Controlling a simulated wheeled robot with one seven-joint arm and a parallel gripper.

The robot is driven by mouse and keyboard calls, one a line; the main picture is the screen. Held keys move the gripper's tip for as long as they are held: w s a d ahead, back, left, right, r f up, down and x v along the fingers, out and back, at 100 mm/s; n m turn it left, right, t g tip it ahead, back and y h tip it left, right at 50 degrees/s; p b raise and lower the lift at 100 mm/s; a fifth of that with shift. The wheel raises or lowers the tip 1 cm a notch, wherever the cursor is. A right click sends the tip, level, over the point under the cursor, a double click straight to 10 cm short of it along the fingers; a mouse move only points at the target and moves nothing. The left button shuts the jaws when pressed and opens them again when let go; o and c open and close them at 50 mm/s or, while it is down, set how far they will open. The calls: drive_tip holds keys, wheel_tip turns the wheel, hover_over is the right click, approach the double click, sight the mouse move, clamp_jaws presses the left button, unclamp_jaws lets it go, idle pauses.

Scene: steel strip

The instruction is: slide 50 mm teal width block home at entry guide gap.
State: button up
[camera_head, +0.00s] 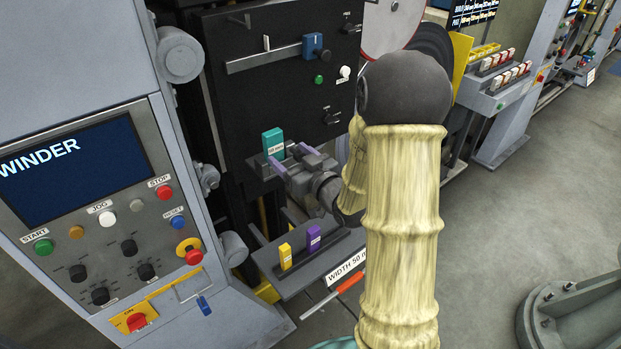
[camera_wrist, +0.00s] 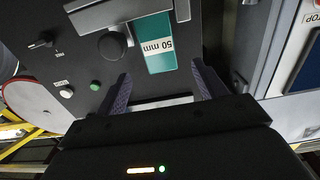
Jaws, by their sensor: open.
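The teal width block (camera_head: 273,143) stands at the entry guide on the black machine face, on a small ledge. In the wrist view the teal block (camera_wrist: 156,42) shows its white "50 mm" label, beside a dark round knob. My gripper (camera_head: 277,163) is in front of the block, with its purple fingers apart. In the wrist view my gripper (camera_wrist: 160,84) is open and empty, its fingertips on either side of the block's near end and short of it. I cannot tell how deep the block sits in the gap.
A yellow block (camera_head: 285,256) and a purple block (camera_head: 313,238) stand on a tray (camera_head: 283,291) labelled "WIDTH 50" below. An orange-handled tool (camera_head: 350,283) lies by it. The winder panel (camera_head: 90,180) stands close at left. A blue slider (camera_head: 313,46) is above.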

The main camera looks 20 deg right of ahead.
drive_tip(key=b+v, duration=0.3)
drive_tip(key=v, duration=0.2)
drive_tip(key=shift+f+b, duration=0.2)
drive_tip(key=shift+b, duration=0.2)
drive_tip(key=shift+b, duration=0.5)
drive_tip(key=shift+r+b+v, duration=0.25)
drive_tip(key=shift+b+v, duration=0.9)
drive_tip(key=shift+b, duration=1.45)
